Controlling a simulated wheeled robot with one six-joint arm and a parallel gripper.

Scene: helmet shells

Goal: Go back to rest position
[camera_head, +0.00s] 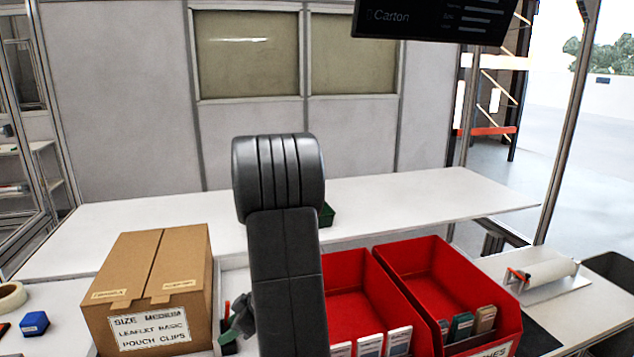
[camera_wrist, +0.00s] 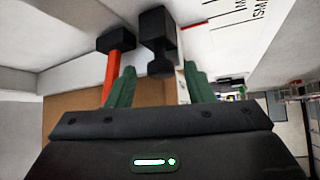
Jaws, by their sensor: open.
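My gripper (camera_wrist: 159,84) shows in the wrist view with its two green fingers spread apart and nothing held between them. In the head view my dark arm stands upright in the middle. A small grey-green part low beside it may be my gripper, but most of it is hidden. In the wrist view a tool with an orange-red handle (camera_wrist: 111,72) and a black head is beyond the left finger. A black blocky object (camera_wrist: 157,42) is beyond the gap between the fingers. I cannot tell whether either touches the fingers. No helmet shell can be made out.
A closed cardboard box (camera_head: 150,275) stands left of my arm. Two red bins (camera_head: 440,275) with small packets stand to the right. A long white table (camera_head: 420,195) runs behind, mostly clear. A roll on a holder (camera_head: 545,274) is at far right. A dark screen (camera_head: 435,20) hangs above.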

